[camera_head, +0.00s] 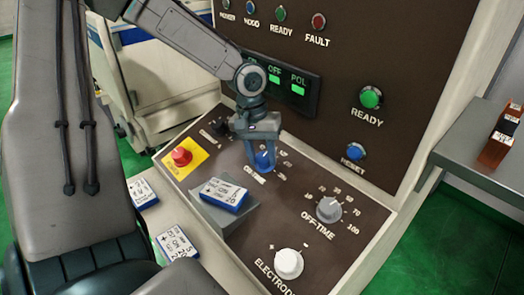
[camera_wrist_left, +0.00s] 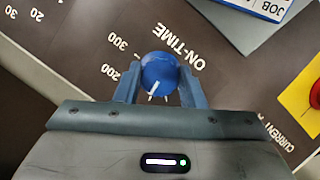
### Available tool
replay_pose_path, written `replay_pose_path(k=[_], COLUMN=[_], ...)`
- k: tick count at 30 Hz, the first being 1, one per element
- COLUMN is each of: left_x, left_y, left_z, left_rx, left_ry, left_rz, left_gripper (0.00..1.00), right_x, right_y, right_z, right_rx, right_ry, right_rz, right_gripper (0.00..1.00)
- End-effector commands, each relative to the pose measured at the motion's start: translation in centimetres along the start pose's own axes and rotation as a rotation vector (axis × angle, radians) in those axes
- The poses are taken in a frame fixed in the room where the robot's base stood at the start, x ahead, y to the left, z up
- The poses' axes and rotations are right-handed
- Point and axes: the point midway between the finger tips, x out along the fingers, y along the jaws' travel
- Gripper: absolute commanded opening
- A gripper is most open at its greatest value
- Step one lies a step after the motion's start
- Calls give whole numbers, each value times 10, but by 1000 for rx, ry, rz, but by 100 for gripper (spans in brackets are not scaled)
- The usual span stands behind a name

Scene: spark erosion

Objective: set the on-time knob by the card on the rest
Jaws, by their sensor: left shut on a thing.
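The blue on-time knob (camera_wrist_left: 160,73) sits on the dark sloped panel, with a white pointer line on its near side in the left wrist view. It also shows in the head view (camera_head: 264,161), partly hidden by my left gripper (camera_head: 260,155). That gripper is shut on the knob, one finger on each side, as the left wrist view (camera_wrist_left: 158,90) also shows. The card (camera_head: 223,194), white on top with blue sides, lies on the grey rest (camera_head: 222,214); its print includes a 20, the rest is hard to read. My right gripper is not in view.
A grey off-time knob (camera_head: 329,209) and a white electrode knob (camera_head: 288,263) are to the right. A red button (camera_head: 181,156) on yellow is to the left. Two more cards (camera_head: 142,193) (camera_head: 177,244) lie beside the panel. A side table (camera_head: 480,150) stands at right.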

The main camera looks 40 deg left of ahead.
Motion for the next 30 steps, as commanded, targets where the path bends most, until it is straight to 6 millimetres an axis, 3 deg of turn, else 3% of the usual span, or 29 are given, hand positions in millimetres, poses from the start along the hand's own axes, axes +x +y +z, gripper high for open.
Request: replay_pose_path(k=[20, 30], left_x=[-3, -4], left_y=[0, 0], left_z=[0, 1], left_rx=[-602, -905], left_ry=[1, -1], left_rz=[224, 334], left_gripper=[13, 13], right_x=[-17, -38], right_y=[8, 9], right_z=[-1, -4], right_rx=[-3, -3], right_ry=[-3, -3], right_rz=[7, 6], right_gripper=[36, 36])
